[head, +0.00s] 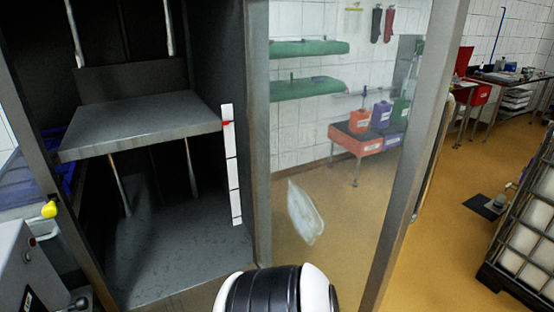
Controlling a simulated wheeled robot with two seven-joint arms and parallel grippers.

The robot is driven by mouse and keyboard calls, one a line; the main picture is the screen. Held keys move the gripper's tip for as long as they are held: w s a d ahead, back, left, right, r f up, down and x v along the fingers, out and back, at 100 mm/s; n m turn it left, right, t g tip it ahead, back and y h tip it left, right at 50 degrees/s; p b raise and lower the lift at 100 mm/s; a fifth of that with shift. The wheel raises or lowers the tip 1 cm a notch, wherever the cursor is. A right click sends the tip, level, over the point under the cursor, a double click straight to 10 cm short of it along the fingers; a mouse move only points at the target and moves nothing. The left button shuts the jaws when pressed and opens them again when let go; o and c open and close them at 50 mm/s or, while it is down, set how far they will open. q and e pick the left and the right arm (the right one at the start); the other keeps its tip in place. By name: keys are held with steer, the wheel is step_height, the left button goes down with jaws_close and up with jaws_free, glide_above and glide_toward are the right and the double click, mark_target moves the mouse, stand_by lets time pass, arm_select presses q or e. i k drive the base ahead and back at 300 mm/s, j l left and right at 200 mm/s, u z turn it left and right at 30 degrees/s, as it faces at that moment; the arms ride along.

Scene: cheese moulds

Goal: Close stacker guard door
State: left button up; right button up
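The stacker (150,225) is a dark metal cabinet on the left with its front uncovered. Inside it a grey platform (140,128) sits at mid height, with no mould on it. The guard door (412,150) is a clear panel in a grey metal frame. It stands open, swung out to the right of the cabinet opening. A black and white part of my own arm shows at the bottom middle, in front of the door's lower edge. Neither gripper shows in the head view.
A yellow knob (49,210) and a grey machine box (35,265) stand at the left. A crate of white blocks (525,235) stands at the right edge. The ochre floor (440,250) between door and crate is mostly clear. A red bench (360,143) shows through the panel.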

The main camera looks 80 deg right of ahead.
mark_target(432, 110)
steer(key=k+l+z, duration=0.15)
steer(key=z, duration=0.25)
steer(key=l+z, duration=0.35)
steer(key=k+l+z, duration=0.15)
steer(key=l+z, duration=0.5)
steer(key=l, duration=1.15)
steer(key=k, duration=0.05)
